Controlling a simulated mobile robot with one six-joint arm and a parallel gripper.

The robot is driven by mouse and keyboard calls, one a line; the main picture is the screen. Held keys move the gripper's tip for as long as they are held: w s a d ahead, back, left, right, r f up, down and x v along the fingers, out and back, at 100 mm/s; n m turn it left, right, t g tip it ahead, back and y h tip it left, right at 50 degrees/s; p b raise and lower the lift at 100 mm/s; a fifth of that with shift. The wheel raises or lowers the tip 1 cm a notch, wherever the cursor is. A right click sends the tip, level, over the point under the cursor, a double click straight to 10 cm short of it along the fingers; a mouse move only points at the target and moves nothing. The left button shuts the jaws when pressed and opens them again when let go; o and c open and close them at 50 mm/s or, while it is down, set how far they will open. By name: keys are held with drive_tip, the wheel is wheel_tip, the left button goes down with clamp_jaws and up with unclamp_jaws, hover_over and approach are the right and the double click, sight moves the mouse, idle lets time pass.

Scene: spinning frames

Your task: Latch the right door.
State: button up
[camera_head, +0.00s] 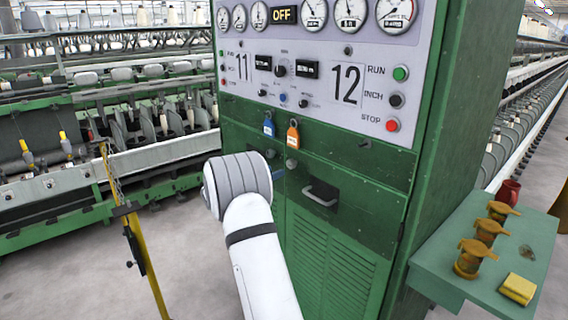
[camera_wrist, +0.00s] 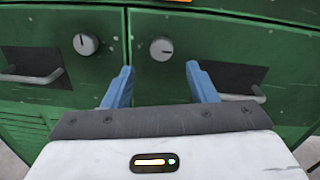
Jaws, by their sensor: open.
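The right door (camera_head: 330,240) is a green louvred panel low on the green cabinet. It looks flush with the frame. Its grey round latch knob (camera_wrist: 161,49) has a dark mark toward its right side; the knob also shows in the head view (camera_head: 291,163). Its bar handle (camera_head: 320,192) sits lower right of the knob, partly behind a finger in the wrist view. The left door (camera_wrist: 55,85) has its own knob (camera_wrist: 86,43) and handle (camera_wrist: 35,76). My gripper (camera_wrist: 160,67) is open and empty, its blue fingers either side of and below the right knob, apparently not touching it.
Above the doors are a gauge panel (camera_head: 330,60), a blue tag (camera_head: 268,127) and an orange tag (camera_head: 293,134). A yellow post (camera_head: 148,265) stands left.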

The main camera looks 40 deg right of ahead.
sight(289, 164)
drive_tip(key=d, duration=0.2)
drive_tip(key=d+p, duration=0.1)
drive_tip(key=d, duration=0.4)
drive_tip(key=shift+w+d+p, duration=0.1)
drive_tip(key=shift+w+p, duration=0.25)
drive_tip(key=shift+p, duration=0.05)
drive_tip(key=shift+c, duration=0.2)
drive_tip(key=shift+r, duration=0.1)
clamp_jaws()
